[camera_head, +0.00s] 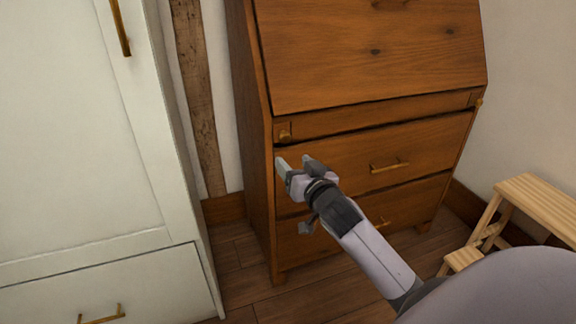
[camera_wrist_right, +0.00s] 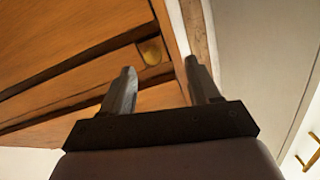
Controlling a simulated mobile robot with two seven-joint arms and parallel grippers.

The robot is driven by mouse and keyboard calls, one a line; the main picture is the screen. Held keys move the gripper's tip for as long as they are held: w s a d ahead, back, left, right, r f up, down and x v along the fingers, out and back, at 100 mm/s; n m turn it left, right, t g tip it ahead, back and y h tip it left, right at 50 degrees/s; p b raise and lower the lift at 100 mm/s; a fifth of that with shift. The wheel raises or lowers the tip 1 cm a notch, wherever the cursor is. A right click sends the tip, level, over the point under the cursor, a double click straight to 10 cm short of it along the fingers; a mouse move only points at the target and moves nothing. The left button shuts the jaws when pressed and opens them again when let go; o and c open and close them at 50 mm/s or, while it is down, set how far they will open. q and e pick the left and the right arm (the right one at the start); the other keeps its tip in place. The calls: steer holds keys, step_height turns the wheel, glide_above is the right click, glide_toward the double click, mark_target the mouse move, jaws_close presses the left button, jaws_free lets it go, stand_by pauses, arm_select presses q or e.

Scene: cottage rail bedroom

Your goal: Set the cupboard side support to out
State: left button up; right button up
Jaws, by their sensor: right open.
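The wooden cupboard (camera_head: 375,60) has a slanted front, with a narrow band and drawers below it. A small square side support end with a brass knob (camera_head: 285,134) is at the left end of the band and looks flush with the front. Another brass knob (camera_head: 479,103) is at the band's right end. My right gripper (camera_head: 295,164) is open and empty, just below and in front of the left knob. In the right wrist view, that brass knob (camera_wrist_right: 151,51) shows beyond the two open fingers (camera_wrist_right: 160,72), apart from them. My left gripper is out of view.
A white wardrobe (camera_head: 75,120) with brass handles stands close on the left. A wooden step stool (camera_head: 540,205) is at the right. A strip of wooden floor (camera_head: 238,270) is bare between wardrobe and cupboard. A drawer handle (camera_head: 390,166) juts from the upper drawer.

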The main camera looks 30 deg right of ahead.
mark_target(286, 138)
arm_select(q)
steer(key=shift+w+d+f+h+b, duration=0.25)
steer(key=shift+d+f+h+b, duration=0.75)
steer(key=shift+b, duration=0.9)
arm_select(e)
steer(key=shift+m+t+h, duration=0.4)
steer(key=shift+m, duration=0.1)
steer(key=shift+d+r+x, duration=0.2)
steer(key=shift+d+x, duration=0.05)
steer(key=shift+x, duration=1.25)
steer(key=shift+d+r+x, duration=0.15)
steer(key=shift+d+x, duration=0.15)
steer(key=shift+x, duration=1.2)
steer(key=shift+d+r+x, duration=0.2)
steer(key=shift+d+x, duration=0.05)
steer(key=shift+x, duration=1.25)
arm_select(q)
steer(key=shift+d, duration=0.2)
arm_select(e)
steer(key=shift+s, duration=0.2)
jaws_close()
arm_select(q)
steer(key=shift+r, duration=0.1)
arm_select(e)
steer(key=shift+s, duration=0.1)
